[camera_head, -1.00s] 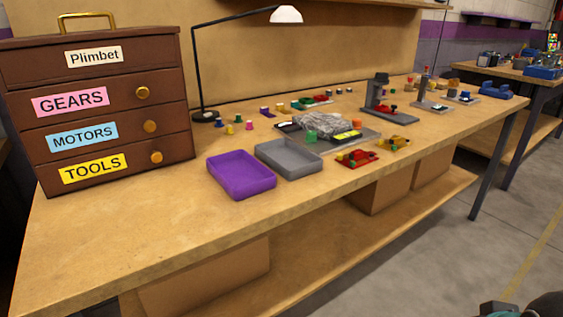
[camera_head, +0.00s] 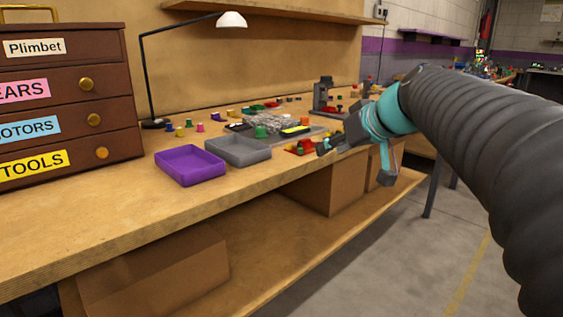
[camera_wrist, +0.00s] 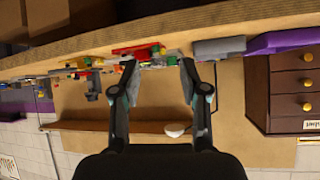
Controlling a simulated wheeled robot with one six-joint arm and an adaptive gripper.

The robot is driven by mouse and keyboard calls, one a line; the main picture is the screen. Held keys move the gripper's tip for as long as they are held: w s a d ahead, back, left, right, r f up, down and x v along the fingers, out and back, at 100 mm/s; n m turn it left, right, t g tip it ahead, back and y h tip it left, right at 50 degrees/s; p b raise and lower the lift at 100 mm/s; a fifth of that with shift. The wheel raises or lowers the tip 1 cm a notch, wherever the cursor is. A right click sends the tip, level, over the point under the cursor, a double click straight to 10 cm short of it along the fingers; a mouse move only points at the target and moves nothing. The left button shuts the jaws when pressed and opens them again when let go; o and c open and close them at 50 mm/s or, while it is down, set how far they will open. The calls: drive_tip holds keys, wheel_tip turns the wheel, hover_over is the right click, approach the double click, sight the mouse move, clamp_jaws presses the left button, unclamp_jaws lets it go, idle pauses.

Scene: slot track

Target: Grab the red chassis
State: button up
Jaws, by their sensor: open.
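The red chassis (camera_head: 301,147) sits near the front edge of the workbench, right of the grey tray, with small green and yellow parts on it. My gripper (camera_head: 328,146) reaches in from the right, close to the chassis's right side in the picture. The wrist view is upside down. There the red chassis (camera_wrist: 132,50) shows near the tip of the left finger, which partly overlaps it. My gripper (camera_wrist: 158,68) is open, with nothing held between its fingers. Whether a finger touches the chassis cannot be told.
The grey tray (camera_head: 262,156) and purple tray (camera_head: 190,178) stand left of the chassis. Behind it are a clutter of grey parts (camera_head: 270,122) and a green piece (camera_head: 261,132). A grey press-like stand (camera_head: 324,98) stands further back. The bench front left is clear.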

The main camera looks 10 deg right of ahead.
drive_tip(key=w+d+r+t, duration=0.1)
drive_tip(key=w+d+r, duration=0.15)
drive_tip(key=w, duration=0.25)
drive_tip(key=n, duration=0.1)
approach(305, 139)
drive_tip(key=shift+w+a+f+y+b, duration=0.2)
drive_tip(key=shift+w+a+f, duration=0.1)
drive_tip(key=shift+w+f, duration=0.3)
drive_tip(key=shift+w+a+f+y+b, duration=0.1)
drive_tip(key=shift+w+a+f+y, duration=0.15)
drive_tip(key=shift+w+f, duration=0.35)
drive_tip(key=shift+x, duration=2.7)
drive_tip(key=shift+w+d+r, duration=0.1)
drive_tip(key=shift+d+r, duration=0.05)
clamp_jaws()
